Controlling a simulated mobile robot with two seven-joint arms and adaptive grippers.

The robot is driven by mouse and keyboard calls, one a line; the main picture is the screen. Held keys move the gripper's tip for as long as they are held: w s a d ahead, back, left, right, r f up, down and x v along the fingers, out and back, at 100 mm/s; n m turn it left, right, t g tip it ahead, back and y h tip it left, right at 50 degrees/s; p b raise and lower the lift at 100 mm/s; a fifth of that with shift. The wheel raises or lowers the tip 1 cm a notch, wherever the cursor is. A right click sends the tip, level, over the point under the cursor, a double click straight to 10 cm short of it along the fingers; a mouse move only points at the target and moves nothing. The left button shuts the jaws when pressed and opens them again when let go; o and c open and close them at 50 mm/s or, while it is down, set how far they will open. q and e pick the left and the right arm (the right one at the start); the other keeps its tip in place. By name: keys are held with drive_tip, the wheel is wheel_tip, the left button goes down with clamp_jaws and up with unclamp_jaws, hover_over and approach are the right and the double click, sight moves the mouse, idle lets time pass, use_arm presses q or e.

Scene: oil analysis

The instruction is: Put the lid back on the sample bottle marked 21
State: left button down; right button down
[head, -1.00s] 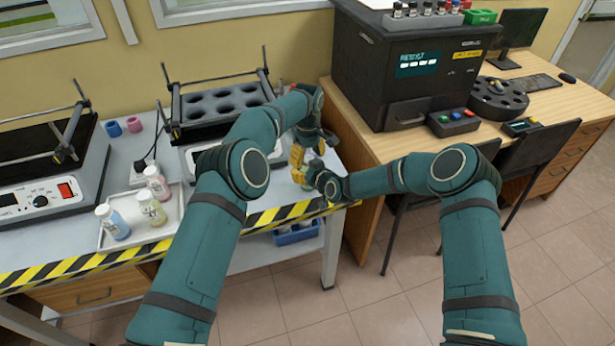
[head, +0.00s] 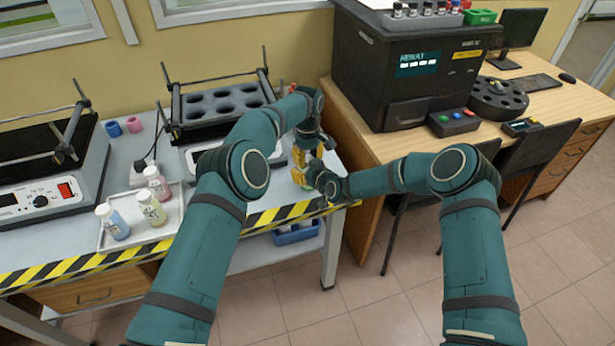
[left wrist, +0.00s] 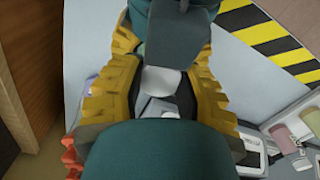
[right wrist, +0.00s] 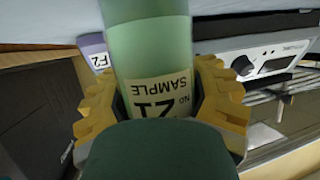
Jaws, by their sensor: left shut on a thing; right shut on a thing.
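The green sample bottle (right wrist: 150,45) shows in the right wrist view, its label reading SAMPLE NO 21. My right gripper (right wrist: 160,110) is shut on it, one yellow finger at each side. In the left wrist view, my left gripper (left wrist: 160,95) is shut on a small whitish piece (left wrist: 162,80), probably the lid, partly hidden by the dark hand parts. In the head view both hands meet at the bench's right end, the left gripper (head: 308,152) just above the right hand. The arms hide most of the bottle there, and I cannot tell whether the lid touches it.
A white tray (head: 150,232) with several capped bottles stands on the left of the bench. A rack device (head: 215,105) with round holes stands behind my left arm. A wooden desk (head: 375,165) with a black analyser (head: 400,75) is to the right. A blue bin (head: 297,232) sits below.

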use_arm(q)
drive_tip(key=shift+m, duration=0.9)
drive_tip(key=c, duration=0.7)
unclamp_jaws()
drive_tip(key=shift+r, duration=0.1)
drive_tip(key=shift+r, duration=2.2)
drive_tip(key=shift+o, duration=0.5)
